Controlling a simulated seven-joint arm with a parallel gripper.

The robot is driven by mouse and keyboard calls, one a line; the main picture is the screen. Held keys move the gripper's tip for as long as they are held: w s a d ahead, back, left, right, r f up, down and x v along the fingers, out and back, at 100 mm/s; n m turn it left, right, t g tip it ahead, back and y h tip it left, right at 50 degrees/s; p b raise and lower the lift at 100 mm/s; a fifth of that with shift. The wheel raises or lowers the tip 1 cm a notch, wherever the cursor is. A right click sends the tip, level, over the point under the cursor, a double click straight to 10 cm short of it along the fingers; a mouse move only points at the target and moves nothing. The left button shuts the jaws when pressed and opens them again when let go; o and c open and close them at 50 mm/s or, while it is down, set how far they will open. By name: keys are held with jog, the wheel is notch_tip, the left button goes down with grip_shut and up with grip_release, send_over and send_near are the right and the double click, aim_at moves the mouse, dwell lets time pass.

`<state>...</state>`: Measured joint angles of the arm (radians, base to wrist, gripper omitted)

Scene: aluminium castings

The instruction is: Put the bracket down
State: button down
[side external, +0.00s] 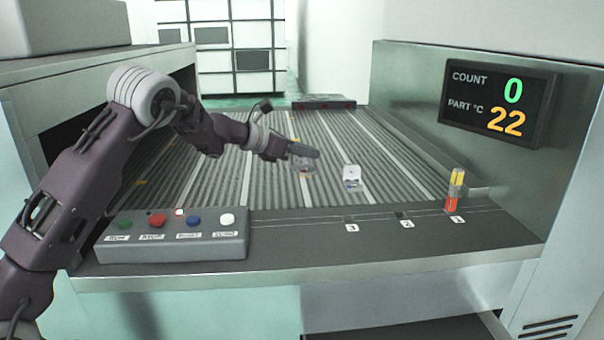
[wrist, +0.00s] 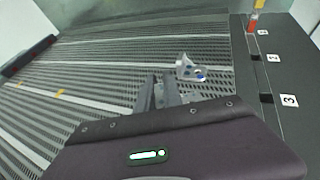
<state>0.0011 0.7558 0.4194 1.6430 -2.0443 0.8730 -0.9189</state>
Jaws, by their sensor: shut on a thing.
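My gripper (side external: 303,153) is over the ribbed belt, left of the middle of the side view. It is shut on a small grey metal piece, the bracket (side external: 304,167), which shows just below the fingers. In the wrist view the fingers (wrist: 165,88) are close together and mostly hide the held bracket. I cannot tell whether it touches the belt. A second, pale bracket (side external: 351,175) stands on the belt to the right of my gripper. In the wrist view this second bracket (wrist: 188,70), with blue-looking holes, is just beyond the fingertips and apart from them.
The ribbed belt (side external: 220,185) has free room around both brackets. A button box (side external: 172,247) stands at the front left. Numbered spots line the front ledge (side external: 300,225), with an orange and yellow upright item (side external: 454,192) at its right. A display (side external: 497,102) reads count 0, 22.

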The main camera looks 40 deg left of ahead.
notch_tip(320, 180, down, 5)
dwell(0.3)
jog(key=c, duration=1.5)
grip_release()
jog(key=shift+f, duration=0.15)
